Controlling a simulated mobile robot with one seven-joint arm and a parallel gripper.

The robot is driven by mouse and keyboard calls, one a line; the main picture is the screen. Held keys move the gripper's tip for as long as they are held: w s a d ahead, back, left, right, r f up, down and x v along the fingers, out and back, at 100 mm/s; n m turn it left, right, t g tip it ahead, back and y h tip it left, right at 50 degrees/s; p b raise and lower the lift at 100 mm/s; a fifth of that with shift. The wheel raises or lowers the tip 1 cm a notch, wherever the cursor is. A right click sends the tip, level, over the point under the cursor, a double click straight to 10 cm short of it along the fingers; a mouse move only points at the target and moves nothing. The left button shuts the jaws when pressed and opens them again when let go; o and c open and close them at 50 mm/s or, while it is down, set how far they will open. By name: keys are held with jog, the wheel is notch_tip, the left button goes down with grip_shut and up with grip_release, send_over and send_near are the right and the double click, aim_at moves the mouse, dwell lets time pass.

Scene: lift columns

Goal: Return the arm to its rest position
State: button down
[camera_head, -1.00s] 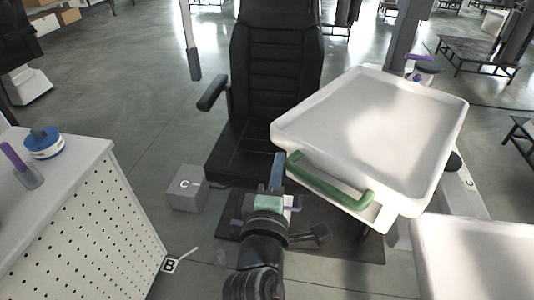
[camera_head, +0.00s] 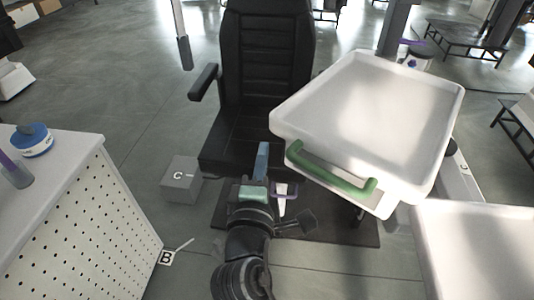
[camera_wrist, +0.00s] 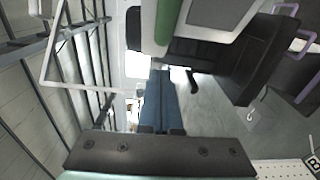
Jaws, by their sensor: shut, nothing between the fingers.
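My gripper (camera_head: 262,163) shows in the head view at the lower middle, with blue fingers pointing away from me. It is in front of the black chair and left of the green handle of the white tray unit. In the wrist view its two blue fingers (camera_wrist: 160,104) lie side by side, shut, with nothing held between them. My dark arm runs down to the bottom edge of the head view. No contact between the gripper and other things is visible.
A black chair (camera_head: 265,70) stands ahead. A white tray (camera_head: 375,105) with a green handle (camera_head: 330,170) is close on the right, above another white surface (camera_head: 475,245). A perforated white cabinet (camera_head: 85,220) stands left. A grey box (camera_head: 181,180) lies on the floor.

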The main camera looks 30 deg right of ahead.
jog(key=b+v, duration=0.1)
jog(key=v, duration=0.8)
jog(key=shift+s, duration=0.3)
